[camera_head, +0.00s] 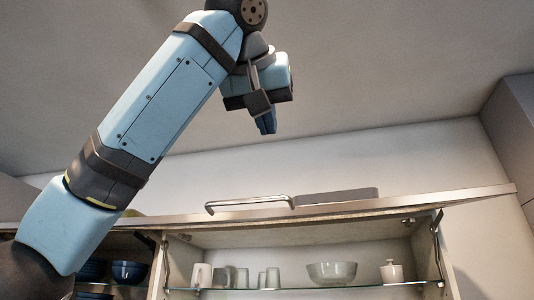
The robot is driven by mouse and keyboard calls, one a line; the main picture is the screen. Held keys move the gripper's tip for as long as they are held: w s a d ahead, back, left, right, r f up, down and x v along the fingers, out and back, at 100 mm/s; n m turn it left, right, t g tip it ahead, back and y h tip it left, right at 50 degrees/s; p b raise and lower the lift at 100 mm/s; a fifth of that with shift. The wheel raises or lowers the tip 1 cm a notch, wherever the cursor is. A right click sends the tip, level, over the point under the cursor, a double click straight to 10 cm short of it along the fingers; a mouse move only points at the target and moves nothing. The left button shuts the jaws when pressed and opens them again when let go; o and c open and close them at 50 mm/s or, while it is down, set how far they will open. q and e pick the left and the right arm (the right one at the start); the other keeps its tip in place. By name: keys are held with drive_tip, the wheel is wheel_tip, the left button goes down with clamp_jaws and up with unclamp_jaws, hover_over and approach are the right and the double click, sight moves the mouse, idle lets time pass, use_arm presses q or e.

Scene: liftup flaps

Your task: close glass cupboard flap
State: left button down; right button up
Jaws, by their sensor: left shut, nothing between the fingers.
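The cupboard flap (420,201) is raised and seen almost edge-on, as a long thin panel across the top of the open cupboard (290,240). Its metal bar handle (250,201) is on the near edge, left of the middle. My left gripper (266,125) is shut and empty, its fingers pointing down. In the picture it is above the handle, with a clear gap between them. My left arm comes in from the lower left and hides the left end of the flap. My right gripper is not in view.
A glass shelf (300,291) inside holds cups (240,278), a bowl (332,272) and a lidded white pot (391,271). Blue bowls (130,271) stand in the left section. A flap hinge arm (438,240) shows at right. The ceiling (400,70) is above my gripper.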

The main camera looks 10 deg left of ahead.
use_arm(q)
drive_tip(key=p, duration=0.2)
approach(271, 214)
wheel_tip(271, 214, up, 4)
drive_tip(key=w+d, duration=0.2)
drive_tip(key=d, duration=0.1)
drive_tip(key=f, duration=0.1)
drive_tip(key=w+f, duration=0.1)
drive_tip(key=f+p, duration=0.1)
drive_tip(key=shift+w+f, duration=0.3)
drive_tip(key=shift+f, duration=0.05)
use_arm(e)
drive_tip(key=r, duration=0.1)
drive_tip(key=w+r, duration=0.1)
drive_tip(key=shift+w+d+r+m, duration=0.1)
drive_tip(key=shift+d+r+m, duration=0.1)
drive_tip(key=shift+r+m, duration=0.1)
use_arm(q)
drive_tip(key=shift+s, duration=0.1)
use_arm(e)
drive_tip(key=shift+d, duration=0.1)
